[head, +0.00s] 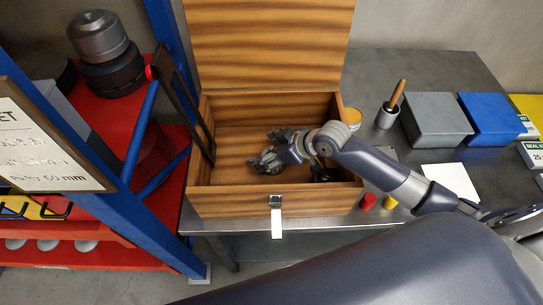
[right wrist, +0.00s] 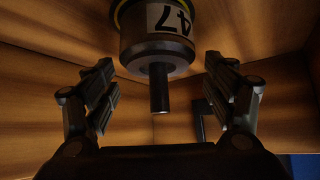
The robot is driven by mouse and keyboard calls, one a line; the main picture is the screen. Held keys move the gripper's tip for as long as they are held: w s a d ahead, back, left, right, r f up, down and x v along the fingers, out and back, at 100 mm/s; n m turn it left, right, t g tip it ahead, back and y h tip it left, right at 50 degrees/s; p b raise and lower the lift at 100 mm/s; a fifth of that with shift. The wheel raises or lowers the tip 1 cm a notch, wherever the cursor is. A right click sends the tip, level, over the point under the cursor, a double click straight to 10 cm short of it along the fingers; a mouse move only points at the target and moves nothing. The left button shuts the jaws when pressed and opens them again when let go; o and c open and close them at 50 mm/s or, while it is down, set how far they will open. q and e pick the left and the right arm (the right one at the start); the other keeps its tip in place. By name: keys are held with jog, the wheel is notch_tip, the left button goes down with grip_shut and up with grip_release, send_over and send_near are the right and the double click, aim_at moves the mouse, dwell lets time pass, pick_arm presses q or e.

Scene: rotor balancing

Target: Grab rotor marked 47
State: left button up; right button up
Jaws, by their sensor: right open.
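The rotor marked 47 (right wrist: 157,52) shows in the right wrist view, a dark cylinder with a white label, a yellow rim and a thin shaft pointing toward my palm. My right gripper (right wrist: 162,86) is open, with a finger on each side of the rotor's shaft and visible gaps between fingers and rotor. In the head view my right gripper (head: 266,161) is inside the open wooden box (head: 225,202). There the rotor cannot be told apart from the fingers. My left gripper is not in view.
The box lid (head: 268,45) stands raised at the back. A dark item (head: 322,173) sits in the box's right side, partly hidden by my arm. Grey (head: 436,118) and blue (head: 491,118) boxes stand on the metal table. A red shelf with a blue frame (head: 150,110) flanks the left.

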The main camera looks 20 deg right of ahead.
jog(key=shift+x, duration=0.95)
grip_shut()
jog(key=shift+w+r, duration=0.1)
jog(key=shift+r, duration=0.05)
jog(key=shift+r, duration=0.1)
